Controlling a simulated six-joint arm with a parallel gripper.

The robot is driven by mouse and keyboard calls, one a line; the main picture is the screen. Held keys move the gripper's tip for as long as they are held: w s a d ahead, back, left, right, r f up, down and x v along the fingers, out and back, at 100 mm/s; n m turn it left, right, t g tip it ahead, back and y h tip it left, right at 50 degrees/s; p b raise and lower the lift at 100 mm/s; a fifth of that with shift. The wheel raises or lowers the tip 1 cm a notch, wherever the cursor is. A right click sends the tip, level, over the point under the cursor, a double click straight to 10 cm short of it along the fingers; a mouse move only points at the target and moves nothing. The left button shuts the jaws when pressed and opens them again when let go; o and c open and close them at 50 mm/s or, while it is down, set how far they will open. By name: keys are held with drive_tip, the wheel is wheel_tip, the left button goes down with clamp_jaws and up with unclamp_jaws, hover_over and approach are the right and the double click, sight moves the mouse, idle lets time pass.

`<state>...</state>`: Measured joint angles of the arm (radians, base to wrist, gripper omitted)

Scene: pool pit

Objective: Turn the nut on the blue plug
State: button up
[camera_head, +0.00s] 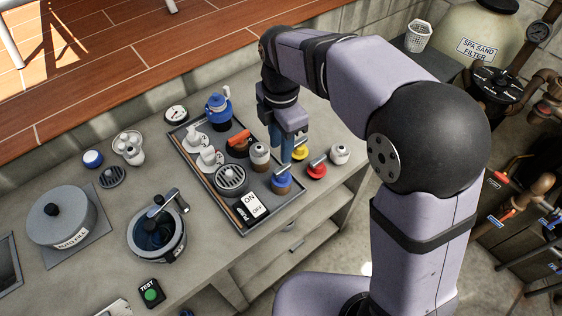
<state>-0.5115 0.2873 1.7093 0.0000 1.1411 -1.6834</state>
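The blue plug (281,185) stands near the right edge of a dark tray on the bench.
Beside the blue plug stand a red plug (316,170), a yellow plug (300,153) and a white-grey one (340,154). The tray (246,227) also holds a domed strainer (230,178), an ON/OFF sign (252,205) and a blue-topped pump (218,108). A grey pot (62,222) stands left.

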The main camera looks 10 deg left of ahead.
sight(281, 168)
drive_tip(key=shift+n, duration=0.9)
drive_tip(key=shift+s+f, duration=0.1)
drive_tip(key=shift+f+p, duration=0.9)
drive_tip(key=shift+f, duration=2.7)
clamp_jaws()
